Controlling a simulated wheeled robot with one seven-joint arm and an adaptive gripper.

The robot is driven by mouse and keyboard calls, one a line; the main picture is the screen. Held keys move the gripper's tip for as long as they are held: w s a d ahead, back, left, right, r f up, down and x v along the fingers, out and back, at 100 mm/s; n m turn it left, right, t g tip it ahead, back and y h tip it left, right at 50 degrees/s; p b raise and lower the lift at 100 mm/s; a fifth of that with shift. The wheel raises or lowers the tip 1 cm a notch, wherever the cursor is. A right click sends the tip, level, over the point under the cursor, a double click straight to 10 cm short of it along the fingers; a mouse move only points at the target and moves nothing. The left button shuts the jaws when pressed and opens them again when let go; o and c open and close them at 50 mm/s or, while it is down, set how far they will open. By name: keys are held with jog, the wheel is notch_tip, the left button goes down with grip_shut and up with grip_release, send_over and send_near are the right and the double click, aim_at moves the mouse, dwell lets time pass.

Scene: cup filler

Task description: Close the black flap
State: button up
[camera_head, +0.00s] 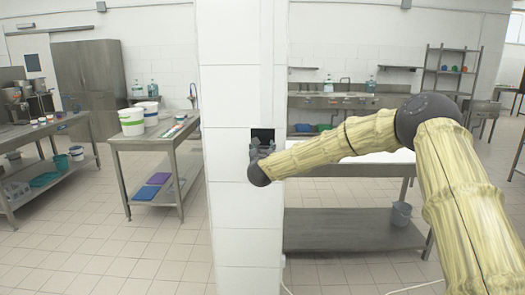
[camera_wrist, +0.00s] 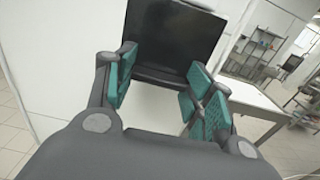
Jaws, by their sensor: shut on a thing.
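The black flap (camera_wrist: 165,75) is in the upper middle of the wrist view, at a dark square unit (camera_wrist: 175,30) on the white wall. In the head view the dark unit (camera_head: 262,134) shows as a small square on the white pillar, partly hidden by my gripper. My gripper (camera_wrist: 160,88) has teal-padded fingers on both sides of the flap's near edge and is shut on it. In the head view my gripper (camera_head: 263,146) is right at the pillar. The exact angle of the flap is hard to tell.
A steel table with a white top (camera_head: 380,158) stands right of the pillar, below my arm. A steel table (camera_head: 155,140) with white buckets (camera_head: 132,122) stands to the left. The tiled floor (camera_head: 110,245) in front is clear.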

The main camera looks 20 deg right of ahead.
jog(key=o, duration=1.1)
jog(key=shift+f, duration=0.3)
jog(key=shift+c, duration=0.2)
jog(key=o, duration=0.4)
jog(key=shift+w+d+f, duration=0.15)
jog(key=shift+w+f, duration=0.05)
jog(key=shift+w, duration=0.05)
jog(key=v, duration=1.2)
jog(key=shift+s+r, duration=0.15)
jog(key=shift+r, duration=0.1)
